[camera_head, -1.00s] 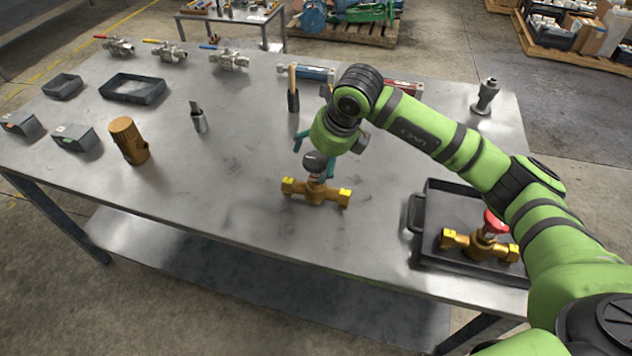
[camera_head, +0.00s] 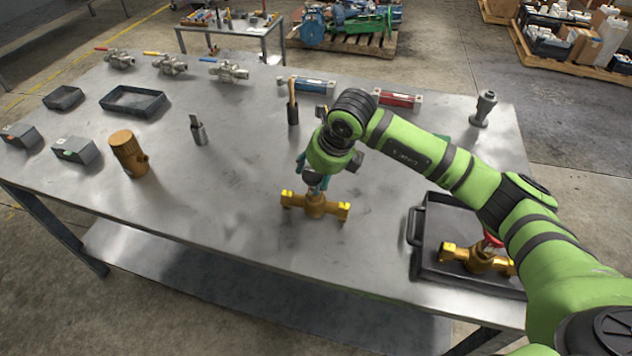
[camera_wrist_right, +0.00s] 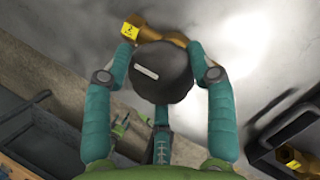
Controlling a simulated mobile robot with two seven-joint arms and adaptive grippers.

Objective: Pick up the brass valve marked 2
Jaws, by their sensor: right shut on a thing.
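A brass valve (camera_head: 316,206) with yellow tags and a dark round knob (camera_head: 312,180) stands at the front middle of the steel bench. My right gripper (camera_head: 313,184) is over it, its teal fingers shut around the knob. In the right wrist view, the fingers (camera_wrist_right: 165,75) press on the sides of the dark knob (camera_wrist_right: 160,72), and a yellow tag (camera_wrist_right: 129,31) that seems to read 2 shows behind it. The valve appears still on the bench. A second brass valve (camera_head: 478,258) with a red handwheel lies in the black tray (camera_head: 430,262). My left gripper is not in view.
A brass strainer (camera_head: 129,153), a grey-handled tool (camera_head: 198,131) and a wooden-handled tool (camera_head: 292,105) stand on the bench. Several lever valves (camera_head: 172,65) line the back left. A grey fitting (camera_head: 484,109) is at the back right.

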